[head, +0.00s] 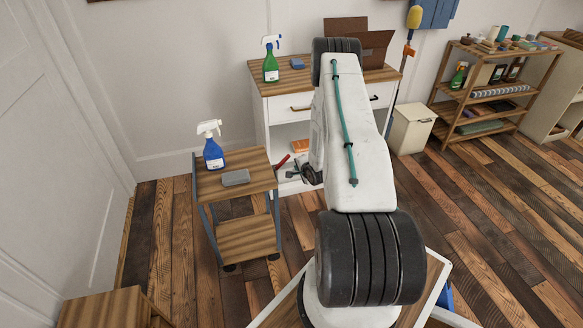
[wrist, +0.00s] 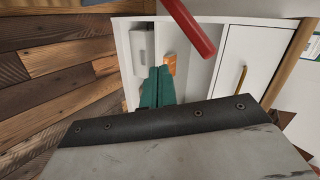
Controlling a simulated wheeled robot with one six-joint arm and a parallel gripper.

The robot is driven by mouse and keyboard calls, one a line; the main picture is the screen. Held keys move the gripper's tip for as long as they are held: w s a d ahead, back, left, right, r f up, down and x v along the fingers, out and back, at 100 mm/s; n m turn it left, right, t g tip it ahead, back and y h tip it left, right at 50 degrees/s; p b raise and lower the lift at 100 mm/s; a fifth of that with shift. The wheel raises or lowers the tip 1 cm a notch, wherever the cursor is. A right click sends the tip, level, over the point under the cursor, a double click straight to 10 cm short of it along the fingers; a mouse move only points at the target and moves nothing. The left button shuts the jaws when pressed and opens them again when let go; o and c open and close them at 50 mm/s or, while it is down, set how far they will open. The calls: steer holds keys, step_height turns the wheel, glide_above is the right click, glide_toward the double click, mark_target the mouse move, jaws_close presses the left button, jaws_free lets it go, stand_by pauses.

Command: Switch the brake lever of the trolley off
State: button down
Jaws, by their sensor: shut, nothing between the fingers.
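The trolley (head: 249,180) is a small two-shelf wooden cart with grey-blue posts, standing on the plank floor left of centre in the head view. Its red brake lever (head: 281,163) sticks up at the right side of the trolley. In the wrist view the red lever (wrist: 190,27) slants across the top, close to the camera. My gripper (head: 294,174) is beside the lever, to its lower right in the head view. In the wrist view its green fingers (wrist: 157,88) are together and empty, below and left of the lever, with a gap visible. The lever's base is hidden.
A blue spray bottle (head: 213,154) and a grey sponge (head: 236,177) are on the trolley's top. A white cabinet (head: 284,107) with a wooden top stands behind, with an orange object (head: 300,146) inside. A white bin (head: 411,128) is farther right. Open floor lies at right.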

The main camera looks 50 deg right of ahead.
mark_target(281, 163)
steer(key=s+a+f+m+t+h, duration=0.2)
steer(key=s+f+m+t, duration=0.3)
steer(key=m, duration=0.5)
steer(key=s+t, duration=0.2)
steer(key=t, duration=0.1)
steer(key=shift+s+t+h, duration=0.2)
steer(key=shift+t+h, duration=0.1)
steer(key=shift+h, duration=0.1)
steer(key=w+d+r, duration=0.1)
steer(key=w+r, duration=0.3)
steer(key=w, duration=0.6)
steer(key=shift+w+r, duration=0.25)
steer(key=shift+w, duration=0.1)
steer(key=shift+d, duration=0.1)
